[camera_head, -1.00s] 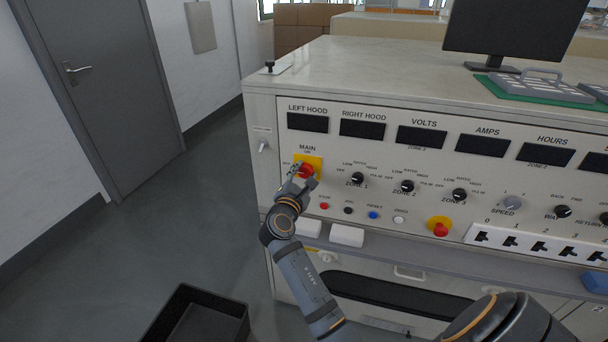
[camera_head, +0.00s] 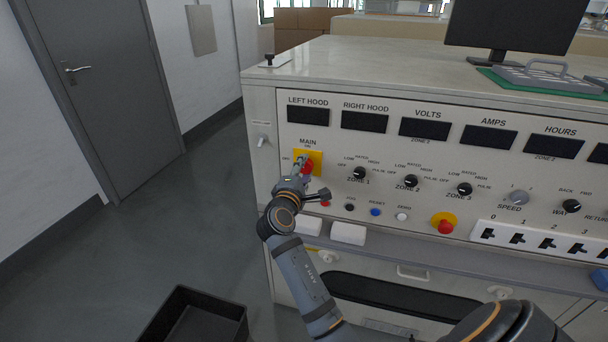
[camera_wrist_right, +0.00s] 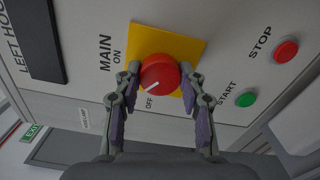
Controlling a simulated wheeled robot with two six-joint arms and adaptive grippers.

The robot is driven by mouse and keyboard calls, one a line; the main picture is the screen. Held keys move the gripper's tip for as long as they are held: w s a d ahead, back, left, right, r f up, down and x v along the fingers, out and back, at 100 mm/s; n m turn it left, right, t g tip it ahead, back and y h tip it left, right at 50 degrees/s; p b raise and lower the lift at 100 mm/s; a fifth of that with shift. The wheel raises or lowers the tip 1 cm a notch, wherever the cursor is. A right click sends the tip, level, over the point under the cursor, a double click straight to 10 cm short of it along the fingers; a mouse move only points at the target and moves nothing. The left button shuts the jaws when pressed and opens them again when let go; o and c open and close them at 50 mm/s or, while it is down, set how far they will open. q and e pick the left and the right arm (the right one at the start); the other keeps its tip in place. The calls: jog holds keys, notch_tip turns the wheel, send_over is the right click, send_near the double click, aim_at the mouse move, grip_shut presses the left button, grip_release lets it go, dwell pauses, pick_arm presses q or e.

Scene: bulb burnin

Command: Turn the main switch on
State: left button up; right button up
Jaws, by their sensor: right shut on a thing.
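The main switch (camera_head: 308,167) is a red round knob on a yellow plate at the left of the console's front panel, under the word MAIN. It also shows in the right wrist view (camera_wrist_right: 163,70), where its white mark points toward the OFF label. My right gripper (camera_head: 301,165) is at the knob and partly covers it in the head view. In the wrist view the right gripper's fingers (camera_wrist_right: 160,77) are on either side of the knob, shut on it. My left gripper is not in view.
A red stop button (camera_wrist_right: 286,51) and a green start button (camera_wrist_right: 246,99) sit beside the switch. Zone knobs (camera_head: 359,174) and a red emergency button (camera_head: 445,227) are farther right. A black bin (camera_head: 172,307) stands on the floor at lower left.

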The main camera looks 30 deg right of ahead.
jog(key=m+b, duration=0.2)
jog(key=m, duration=0.2)
jog(key=m+b, duration=0.3)
jog(key=shift+f+m, duration=0.2)
jog(key=shift+m, duration=0.2)
jog(key=shift+m+b, duration=0.3)
jog(key=shift+b, duration=0.1)
jog(key=shift+m+b, duration=0.35)
jog(key=shift+m, duration=0.15)
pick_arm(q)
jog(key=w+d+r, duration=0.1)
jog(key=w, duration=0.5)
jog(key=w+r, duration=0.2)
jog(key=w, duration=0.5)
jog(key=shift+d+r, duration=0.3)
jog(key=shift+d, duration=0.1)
pick_arm(e)
jog(key=shift+r+m, duration=0.1)
jog(key=shift+m, duration=0.4)
jog(key=o, duration=1.1)
jog(key=shift+o, duration=0.2)
jog(key=shift+r, duration=0.15)
